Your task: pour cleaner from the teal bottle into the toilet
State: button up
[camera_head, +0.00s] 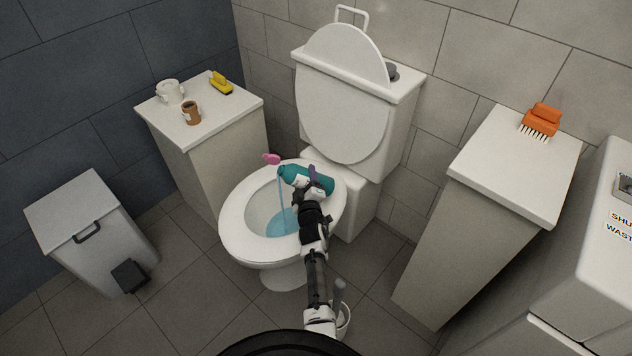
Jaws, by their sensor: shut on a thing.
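The teal bottle (293,174) is tilted on its side above the toilet bowl, with its neck toward the left. My gripper (313,184) is shut around the bottle's body, toward its right end. A thin blue stream (281,198) falls from the bottle's mouth into the bowl. Blue liquid (281,222) lies in the bottom of the bowl. The white toilet (232,226) has its lid raised against the tank. A small pink thing (271,158) shows at the bowl's back rim, beside the bottle's mouth; I cannot tell what holds it there.
A left cabinet (240,101) bears a white pot (170,92), a brown mug (190,113) and a yellow brush (221,84). A right cabinet (500,165) bears an orange brush (541,119). A grey pedal bin (85,230) stands at left. A toilet brush (340,292) stands near my arm.

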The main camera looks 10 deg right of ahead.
dwell(0.4)
jog(key=shift+f+n, duration=0.2)
jog(key=shift+n, duration=0.3)
jog(key=shift+d+f+n+b, duration=0.15)
jog(key=shift+f+n+b, duration=0.1)
jog(key=shift+n+b, duration=0.15)
jog(key=shift+f+n, duration=0.25)
jog(key=shift+n, duration=0.15)
dwell(0.5)
